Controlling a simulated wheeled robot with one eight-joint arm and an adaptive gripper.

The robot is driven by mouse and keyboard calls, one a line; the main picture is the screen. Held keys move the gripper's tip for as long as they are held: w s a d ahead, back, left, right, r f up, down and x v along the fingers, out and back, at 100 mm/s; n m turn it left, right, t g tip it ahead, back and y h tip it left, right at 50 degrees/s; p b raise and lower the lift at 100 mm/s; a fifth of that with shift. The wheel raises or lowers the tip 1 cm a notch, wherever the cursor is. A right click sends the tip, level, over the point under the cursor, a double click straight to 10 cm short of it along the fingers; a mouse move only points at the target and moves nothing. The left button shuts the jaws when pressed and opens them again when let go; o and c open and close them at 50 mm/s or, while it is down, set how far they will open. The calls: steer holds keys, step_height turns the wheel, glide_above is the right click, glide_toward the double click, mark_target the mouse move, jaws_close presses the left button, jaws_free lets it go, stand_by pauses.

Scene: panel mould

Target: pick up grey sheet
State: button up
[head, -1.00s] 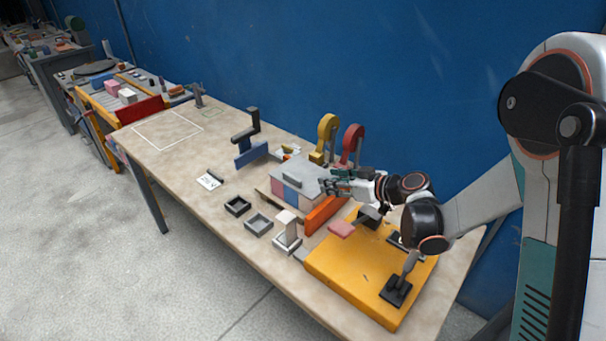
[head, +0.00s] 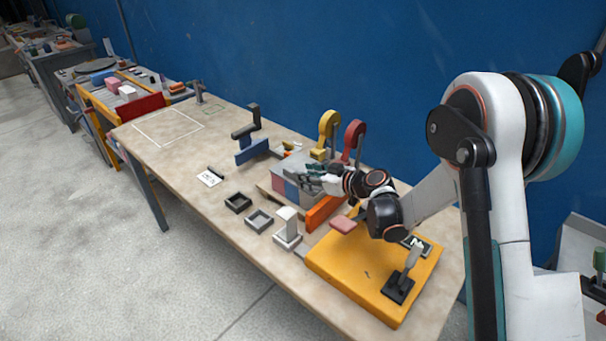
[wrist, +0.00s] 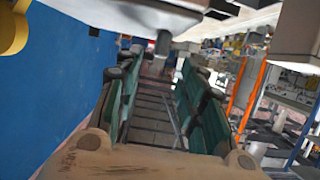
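The grey sheet (head: 288,159) appears to be the flat grey top lying over the pink and blue blocks (head: 291,190) in the middle of the table in the head view. My gripper (head: 308,174) is at the right side of this top, its fingers pointing left and covering part of it. I cannot tell whether they touch it. In the wrist view, the teal fingers of my gripper (wrist: 160,95) stand apart with a gap between them, and nothing is clearly held. A pale surface crosses the top of the wrist view; I cannot tell whether it is the sheet.
Yellow (head: 328,130) and red (head: 353,138) upright clamps stand behind the blocks. An orange panel (head: 324,211), a pink block (head: 343,224) and a yellow board (head: 350,270) lie on the right. Small dark trays (head: 238,203) stand in front. The table's left part is mostly clear.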

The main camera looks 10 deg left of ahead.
steer(key=b+x, duration=0.1)
steer(key=x, duration=0.4)
steer(key=shift+d+f, duration=0.1)
jaws_close()
